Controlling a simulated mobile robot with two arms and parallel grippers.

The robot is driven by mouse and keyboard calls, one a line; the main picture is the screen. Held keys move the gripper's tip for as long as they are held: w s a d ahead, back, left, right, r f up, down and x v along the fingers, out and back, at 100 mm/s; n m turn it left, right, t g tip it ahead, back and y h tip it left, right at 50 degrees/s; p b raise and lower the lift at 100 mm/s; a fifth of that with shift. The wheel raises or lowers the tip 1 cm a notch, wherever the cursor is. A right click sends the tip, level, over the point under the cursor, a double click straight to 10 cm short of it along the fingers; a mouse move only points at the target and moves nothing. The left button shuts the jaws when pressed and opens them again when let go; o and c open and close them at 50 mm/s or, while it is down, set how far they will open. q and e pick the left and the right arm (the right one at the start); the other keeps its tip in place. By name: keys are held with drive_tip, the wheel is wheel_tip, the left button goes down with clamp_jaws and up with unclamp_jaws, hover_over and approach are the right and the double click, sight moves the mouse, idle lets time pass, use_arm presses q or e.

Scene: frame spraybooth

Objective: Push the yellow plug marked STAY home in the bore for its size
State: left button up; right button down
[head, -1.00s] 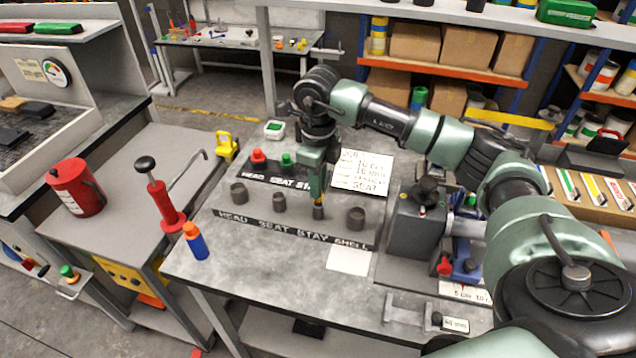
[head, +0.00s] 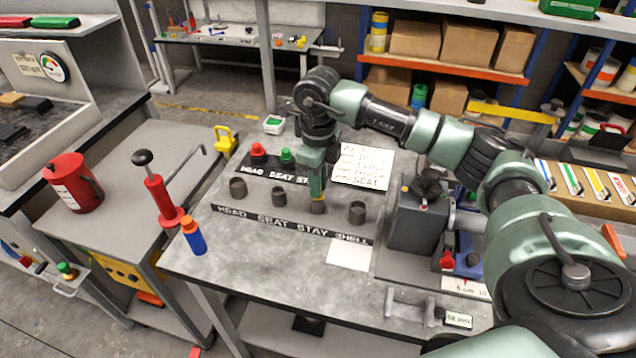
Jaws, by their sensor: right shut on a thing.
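My right gripper (head: 317,194) points down over the STAY bore, third from the left in the row. It is shut on the yellow plug (head: 318,189), of which only a sliver shows between the fingers. The plug's lower end is at the mouth of the STAY bore (head: 317,208); I cannot tell how deep it sits. The HEAD bore (head: 238,188), SEAT bore (head: 279,196) and SHELL bore (head: 357,213) stand beside it as dark collars. A red plug (head: 258,151) and a green plug (head: 287,157) stand in the rack behind. My left gripper is out of view.
A written card (head: 362,165) stands behind the bores at right. A grey machine block (head: 415,220) stands right of the row. A blue bottle with an orange cap (head: 194,236) is at the bench's left edge. The front of the bench is mostly clear.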

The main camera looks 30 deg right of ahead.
drive_tip(key=shift+f, duration=0.25)
drive_tip(key=c, duration=1.3)
unclamp_jaws()
drive_tip(key=shift+r, duration=0.1)
wheel_tip(320, 180, up, 8)
drive_tip(key=shift+f+b, duration=0.2)
drive_tip(key=shift+b, duration=0.75)
